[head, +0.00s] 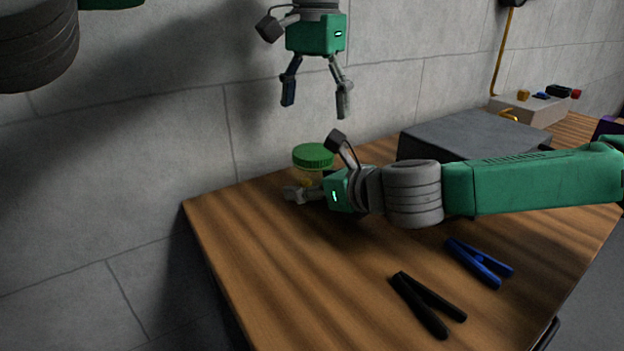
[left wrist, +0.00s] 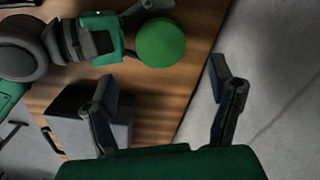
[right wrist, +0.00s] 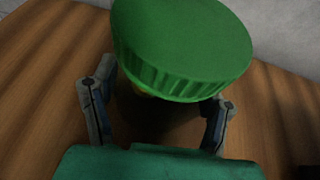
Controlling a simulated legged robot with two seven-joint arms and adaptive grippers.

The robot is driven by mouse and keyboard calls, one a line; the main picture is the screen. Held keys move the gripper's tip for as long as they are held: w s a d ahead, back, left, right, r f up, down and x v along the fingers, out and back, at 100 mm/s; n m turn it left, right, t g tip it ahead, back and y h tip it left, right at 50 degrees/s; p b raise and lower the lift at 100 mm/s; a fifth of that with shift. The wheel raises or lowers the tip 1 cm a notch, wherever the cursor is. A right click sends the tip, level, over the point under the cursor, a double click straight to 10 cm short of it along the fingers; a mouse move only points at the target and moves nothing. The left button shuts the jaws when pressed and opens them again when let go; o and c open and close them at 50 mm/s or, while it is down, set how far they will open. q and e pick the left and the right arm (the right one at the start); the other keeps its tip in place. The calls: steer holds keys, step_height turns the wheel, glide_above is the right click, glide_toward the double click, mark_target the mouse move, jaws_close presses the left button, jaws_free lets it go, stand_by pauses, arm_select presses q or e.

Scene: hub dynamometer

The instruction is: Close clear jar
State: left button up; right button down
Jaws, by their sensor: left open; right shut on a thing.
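The clear jar (head: 308,176) stands upright near the table's back left edge with a green lid (head: 313,155) on its top. The lid is large in the right wrist view (right wrist: 182,45) and seen from above in the left wrist view (left wrist: 161,43). My right gripper (head: 300,194) is shut on the jar's body, with its fingers on either side below the lid. The jar body is mostly hidden by the lid in both wrist views. My left gripper (head: 315,102) is open and empty, pointing down above the jar. I cannot tell whether the lid is screwed tight.
The wooden table (head: 290,270) holds black clamp-like pliers (head: 428,304) and blue ones (head: 479,263) at the front. A dark grey box (head: 470,135) stands behind my right arm. A tray of small items (head: 535,107) is at the far right. A concrete wall rises behind.

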mark_target(313, 151)
arm_select(q)
steer(key=shift+f, duration=0.1)
arm_select(e)
steer(key=shift+d+f, duration=0.1)
steer(key=shift+f, duration=0.1)
arm_select(q)
steer(key=shift+f, duration=3.95)
steer(key=c, duration=1.2)
steer(key=o, duration=1.3)
